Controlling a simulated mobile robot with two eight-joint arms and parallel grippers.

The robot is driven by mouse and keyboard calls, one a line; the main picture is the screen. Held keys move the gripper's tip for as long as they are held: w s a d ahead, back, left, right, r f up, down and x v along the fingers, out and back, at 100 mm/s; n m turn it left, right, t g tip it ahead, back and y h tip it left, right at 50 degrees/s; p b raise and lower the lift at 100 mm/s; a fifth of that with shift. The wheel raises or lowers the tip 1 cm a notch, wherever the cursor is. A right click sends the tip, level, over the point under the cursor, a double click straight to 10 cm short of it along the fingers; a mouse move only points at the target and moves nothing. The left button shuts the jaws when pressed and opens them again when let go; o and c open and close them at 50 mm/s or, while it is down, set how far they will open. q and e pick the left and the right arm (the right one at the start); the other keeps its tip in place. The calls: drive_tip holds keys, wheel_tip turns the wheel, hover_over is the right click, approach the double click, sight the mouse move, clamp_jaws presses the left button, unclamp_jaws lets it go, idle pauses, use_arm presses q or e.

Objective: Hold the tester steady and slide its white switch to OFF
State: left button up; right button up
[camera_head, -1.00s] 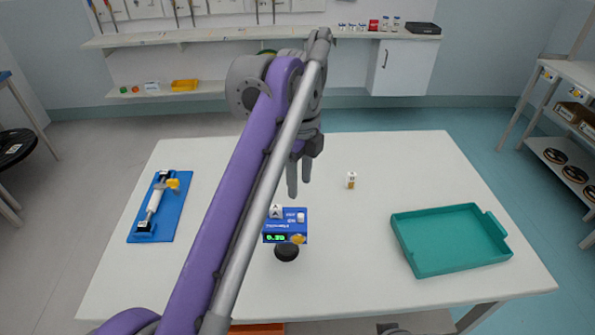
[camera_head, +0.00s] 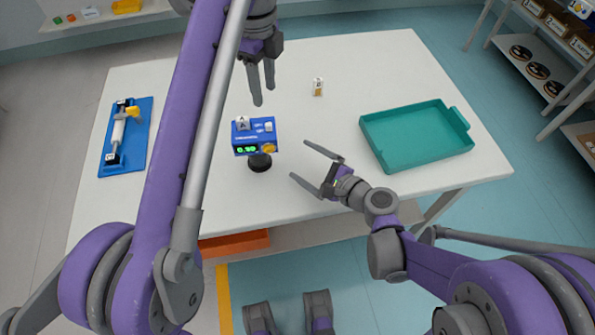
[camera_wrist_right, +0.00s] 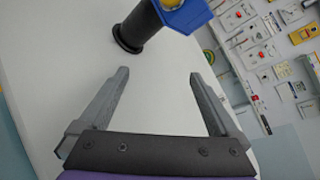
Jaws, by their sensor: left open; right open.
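The tester (camera_head: 252,137) is a blue box with a lit green display, a yellow knob and a block marked A on top. In the right wrist view, the tester (camera_wrist_right: 185,14) shows only partly, beyond the open fingers.
A small labelled block (camera_head: 318,87) stands on the white table (camera_head: 330,60) behind the tester. A teal tray (camera_head: 418,137) is at the right. A blue board with a white cylinder and yellow handle (camera_head: 125,135) lies at the left. An orange bin (camera_head: 235,245) is below the front edge.

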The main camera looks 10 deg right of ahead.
drive_tip(key=m, duration=0.1)
drive_tip(key=m+y, duration=0.1)
drive_tip(key=shift+s+a+m+t, duration=0.1)
drive_tip(key=shift+a+m+t, duration=0.15)
drive_tip(key=shift+m+t, duration=0.15)
drive_tip(key=s+a+m+y, duration=0.1)
drive_tip(key=m, duration=0.1)
drive_tip(key=s+a+r+m+y, duration=0.1)
drive_tip(key=shift+s+m+t, duration=0.25)
drive_tip(key=shift+m+t, duration=0.05)
drive_tip(key=shift+m, duration=0.1)
drive_tip(key=shift+s+a+y, duration=0.15)
drive_tip(key=shift+s+y, duration=0.05)
drive_tip(key=shift+y, duration=0.1)
drive_tip(key=shift+w+a+r+m, duration=0.1)
drive_tip(key=shift+a+m, duration=0.15)
drive_tip(key=shift+m, duration=0.05)
hover_over(266, 165)
drive_tip(key=shift+w, duration=0.2)
